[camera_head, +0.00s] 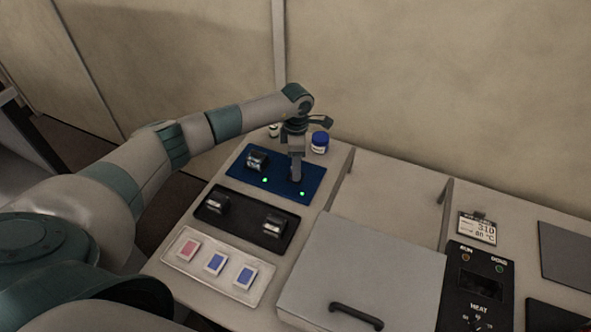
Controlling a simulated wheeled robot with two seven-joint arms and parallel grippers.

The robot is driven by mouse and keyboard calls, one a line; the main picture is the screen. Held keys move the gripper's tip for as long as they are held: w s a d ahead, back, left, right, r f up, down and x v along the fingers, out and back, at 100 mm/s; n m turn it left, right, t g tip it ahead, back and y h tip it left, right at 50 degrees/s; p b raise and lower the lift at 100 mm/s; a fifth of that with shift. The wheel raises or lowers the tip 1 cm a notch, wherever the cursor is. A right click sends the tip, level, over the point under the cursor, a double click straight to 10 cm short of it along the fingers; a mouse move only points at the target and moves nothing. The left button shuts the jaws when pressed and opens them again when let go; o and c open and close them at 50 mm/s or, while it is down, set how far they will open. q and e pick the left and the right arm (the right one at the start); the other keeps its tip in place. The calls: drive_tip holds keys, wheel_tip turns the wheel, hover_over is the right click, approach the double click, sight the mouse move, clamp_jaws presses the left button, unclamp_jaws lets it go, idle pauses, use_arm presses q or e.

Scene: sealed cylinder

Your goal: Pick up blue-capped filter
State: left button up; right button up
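A small jar with a blue cap (320,142) stands upright behind the blue plate (318,180), just right of my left wrist; I cannot tell whether it is the filter. My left gripper (296,180) points straight down over the right part of the blue plate, in front of the jar and apart from it. Its fingertips are small and dark here, so their opening and anything between them cannot be made out. My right gripper is out of view.
A dark holder with a shiny cylinder (257,160) sits on the blue plate's left. Another small jar (273,130) is partly hidden behind my arm. A black plate (243,222), a tray with colored squares (214,266), a handled lid (362,270) and a heater panel (480,285) lie nearer.

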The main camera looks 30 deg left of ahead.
use_arm(q)
drive_tip(key=shift+f+p, duration=0.45)
drive_tip(key=shift+f, duration=1)
drive_tip(key=c, duration=1.1)
